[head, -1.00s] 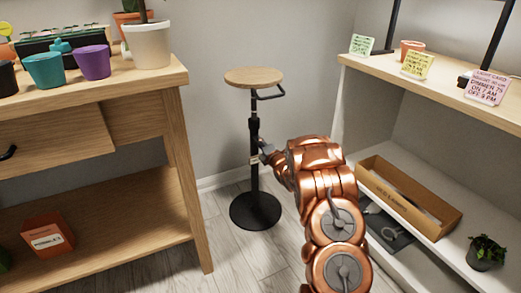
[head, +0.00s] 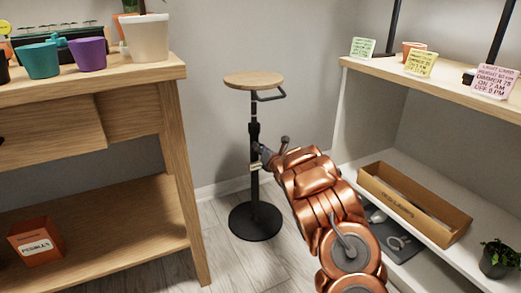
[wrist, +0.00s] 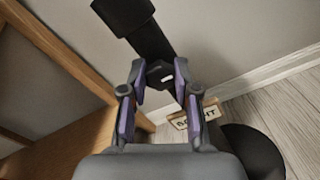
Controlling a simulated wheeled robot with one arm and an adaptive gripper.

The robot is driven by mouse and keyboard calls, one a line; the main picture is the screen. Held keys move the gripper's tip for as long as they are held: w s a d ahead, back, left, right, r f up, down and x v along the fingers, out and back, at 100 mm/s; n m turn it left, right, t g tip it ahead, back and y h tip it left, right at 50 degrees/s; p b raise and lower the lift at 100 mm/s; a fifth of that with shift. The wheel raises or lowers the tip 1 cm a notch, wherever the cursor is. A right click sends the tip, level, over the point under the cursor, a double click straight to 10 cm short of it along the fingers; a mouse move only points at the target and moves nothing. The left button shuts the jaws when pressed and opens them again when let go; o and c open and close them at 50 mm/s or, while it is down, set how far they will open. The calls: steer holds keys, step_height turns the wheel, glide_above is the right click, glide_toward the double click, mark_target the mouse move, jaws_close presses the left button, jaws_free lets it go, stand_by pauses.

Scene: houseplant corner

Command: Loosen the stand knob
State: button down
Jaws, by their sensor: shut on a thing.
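The stand has a round wooden top (head: 254,80), a black pole (head: 254,190) and a round black base (head: 255,222). It stands upright on the floor between the table and the shelf unit. My gripper (head: 262,155) reaches the middle of the pole from the right. In the wrist view, my gripper (wrist: 158,76) has one finger on each side of the small dark stand knob (wrist: 158,74), shut on it. The knob is hidden by my gripper in the head view. A small lettered tag (wrist: 195,116) hangs by the pole below the knob.
A wooden table (head: 172,90) with a teal pot (head: 38,60), purple pot (head: 87,55) and cream pot (head: 146,38) stands left. An orange box (head: 36,241) is on its lower shelf. Right is a shelf unit (head: 445,85) holding cards, a cardboard box (head: 414,204) and a plant (head: 497,258).

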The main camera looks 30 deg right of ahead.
stand_by(0.4)
steer(key=c, duration=0.9)
jaws_free()
steer(key=shift+o, duration=0.2)
steer(key=s+a, duration=0.1)
steer(key=s, duration=1.1)
